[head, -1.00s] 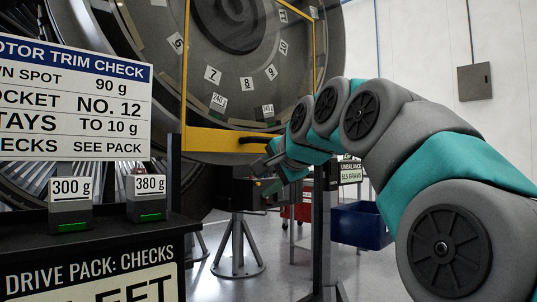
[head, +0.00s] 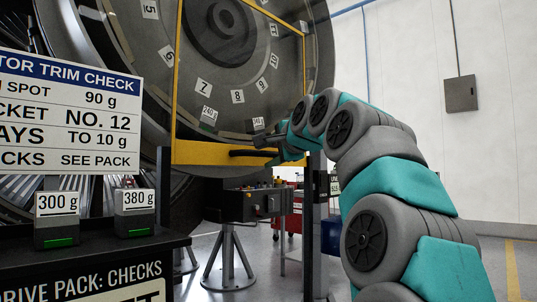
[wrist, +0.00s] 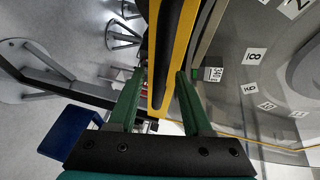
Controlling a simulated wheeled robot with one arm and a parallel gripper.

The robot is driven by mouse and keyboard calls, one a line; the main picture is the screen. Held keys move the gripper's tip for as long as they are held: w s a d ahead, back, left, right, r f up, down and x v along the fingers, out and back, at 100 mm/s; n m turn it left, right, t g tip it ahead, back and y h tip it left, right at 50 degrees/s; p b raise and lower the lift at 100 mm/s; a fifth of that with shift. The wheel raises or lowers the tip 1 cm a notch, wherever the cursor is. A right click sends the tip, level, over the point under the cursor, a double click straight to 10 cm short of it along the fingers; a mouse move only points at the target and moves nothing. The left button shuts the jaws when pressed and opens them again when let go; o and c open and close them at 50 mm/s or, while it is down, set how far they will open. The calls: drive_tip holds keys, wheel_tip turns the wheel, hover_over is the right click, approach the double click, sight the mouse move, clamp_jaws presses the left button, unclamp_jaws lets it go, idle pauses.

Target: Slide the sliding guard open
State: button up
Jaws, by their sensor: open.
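The sliding guard (head: 205,153) is a yellow frame with a see-through pane in front of the fan disc. A black handle (head: 248,152) runs along its lower bar. My gripper (head: 268,150) is at the right end of this handle in the head view. In the wrist view my gripper (wrist: 160,75) is open, with its two green fingers on either side of the yellow bar and its black handle (wrist: 168,62). The handle lies between the fingers as seen from the wrist; I cannot tell if either finger touches it.
A control box on a stand (head: 250,205) is below the guard. Two weights, 300 g (head: 56,220) and 380 g (head: 135,213), stand on a dark bench at left beside a trim check sign (head: 70,120). A blue bin (head: 331,236) is behind my arm.

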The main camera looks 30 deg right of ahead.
drive_tip(key=shift+w+f, duration=0.15)
drive_tip(key=shift+w, duration=0.35)
clamp_jaws()
idle(1.1)
